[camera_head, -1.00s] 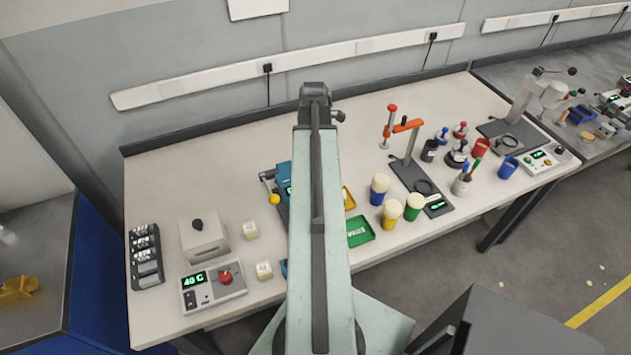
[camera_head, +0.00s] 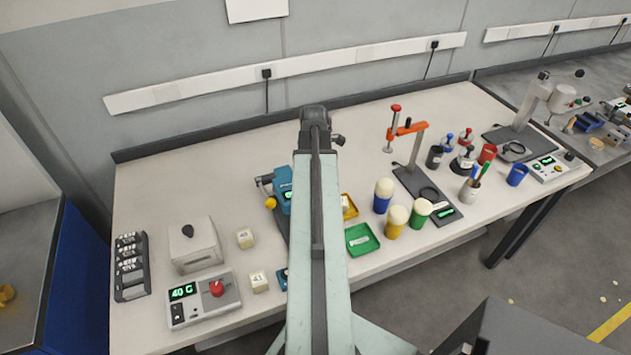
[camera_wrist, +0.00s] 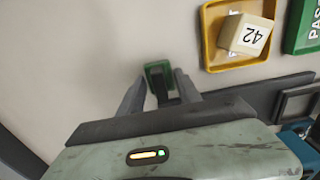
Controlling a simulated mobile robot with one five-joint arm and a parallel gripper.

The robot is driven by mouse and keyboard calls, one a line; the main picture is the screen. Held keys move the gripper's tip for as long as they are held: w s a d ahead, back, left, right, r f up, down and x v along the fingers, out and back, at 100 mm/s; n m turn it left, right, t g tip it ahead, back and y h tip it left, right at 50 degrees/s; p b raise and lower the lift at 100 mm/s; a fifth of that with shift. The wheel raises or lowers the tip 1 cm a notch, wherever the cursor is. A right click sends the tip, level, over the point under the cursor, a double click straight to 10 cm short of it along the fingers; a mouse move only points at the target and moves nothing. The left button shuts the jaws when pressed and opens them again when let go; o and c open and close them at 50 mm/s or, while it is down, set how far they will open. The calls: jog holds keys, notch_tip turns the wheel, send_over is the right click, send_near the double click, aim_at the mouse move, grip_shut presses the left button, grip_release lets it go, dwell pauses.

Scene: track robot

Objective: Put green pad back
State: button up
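In the wrist view a small green pad (camera_wrist: 153,69) with a dark part on it sits between the fingertips of my gripper (camera_wrist: 159,80). The fingers are close on both sides of it, and it appears held above the pale bench top. In the head view my arm hides the gripper and the green pad. A blue-knobbed piece (camera_head: 447,142) and a red-knobbed piece (camera_head: 466,137) stand at the right of the bench, beside a dark round-based piece (camera_head: 463,162). I cannot tell whether the green pad's place is among them.
A yellow tray (camera_wrist: 211,45) with a block marked 42 (camera_wrist: 246,36) and a green tray (camera_wrist: 291,42) lie right of my gripper. Cups (camera_head: 396,220), an orange-armed stand (camera_head: 407,130) and a blue device (camera_head: 283,187) crowd the bench. Its back left is clear.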

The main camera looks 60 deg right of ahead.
jog(key=shift+o, duration=0.9)
notch_tip(320, 180, up, 12)
jog(key=p, duration=1.2)
jog(key=shift+r, duration=0.2)
